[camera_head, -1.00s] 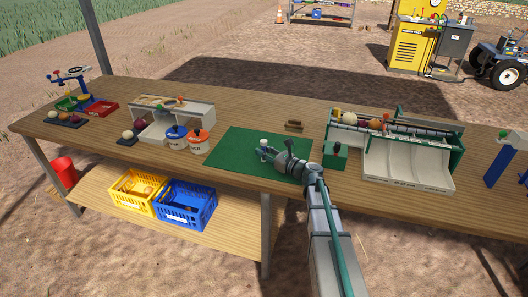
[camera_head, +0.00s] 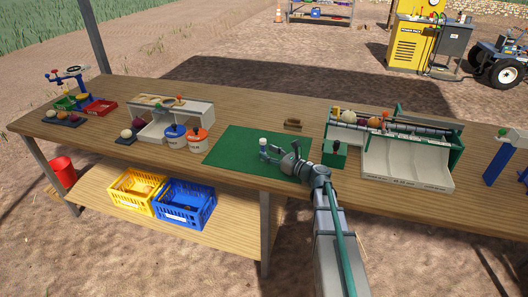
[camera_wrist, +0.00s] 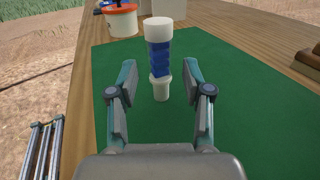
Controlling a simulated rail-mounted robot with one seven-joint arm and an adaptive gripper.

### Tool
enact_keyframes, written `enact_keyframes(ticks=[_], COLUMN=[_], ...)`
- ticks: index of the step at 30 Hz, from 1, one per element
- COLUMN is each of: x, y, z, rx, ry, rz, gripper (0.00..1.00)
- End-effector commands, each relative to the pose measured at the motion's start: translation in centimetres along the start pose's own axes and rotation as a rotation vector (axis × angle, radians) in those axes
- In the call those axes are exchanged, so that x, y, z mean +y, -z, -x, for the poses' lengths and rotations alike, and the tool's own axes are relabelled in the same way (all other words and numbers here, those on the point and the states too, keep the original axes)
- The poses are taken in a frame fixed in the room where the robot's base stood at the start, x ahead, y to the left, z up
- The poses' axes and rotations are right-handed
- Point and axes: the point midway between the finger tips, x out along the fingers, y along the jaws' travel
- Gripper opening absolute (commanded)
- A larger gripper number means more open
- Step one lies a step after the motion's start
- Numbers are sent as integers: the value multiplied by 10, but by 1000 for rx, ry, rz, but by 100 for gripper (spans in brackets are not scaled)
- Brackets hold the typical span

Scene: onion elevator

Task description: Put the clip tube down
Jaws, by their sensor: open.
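The clip tube (camera_wrist: 160,62), with a white cap, blue clips inside and a narrower white lower end, stands upright on the green mat (camera_wrist: 240,120). It also shows in the head view (camera_head: 263,146), small, near the middle of the mat. My gripper (camera_wrist: 160,88) is open, with one finger on each side of the tube's lower part and visible gaps between. In the head view, my gripper (camera_head: 270,152) reaches in low over the mat from the right. The tube's foot seems to rest on the mat.
A blue-lidded pot (camera_head: 175,138) and an orange-lidded pot (camera_head: 198,140) stand left of the mat. A small brown block (camera_head: 293,124) lies behind it. A green box (camera_head: 334,154) and the roller sorter (camera_head: 405,165) are to the right. The mat around the tube is clear.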

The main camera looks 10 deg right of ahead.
Motion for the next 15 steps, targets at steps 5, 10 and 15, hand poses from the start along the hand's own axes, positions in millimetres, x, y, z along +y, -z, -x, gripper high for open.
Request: enact_keyframes(ticks=[5,10,15], x=[1,1,0], y=[1,0,0], z=[39,67,84], rx=[0,0,0], ry=[3,3,1], rz=[0,0,0], gripper=[50,50,56])
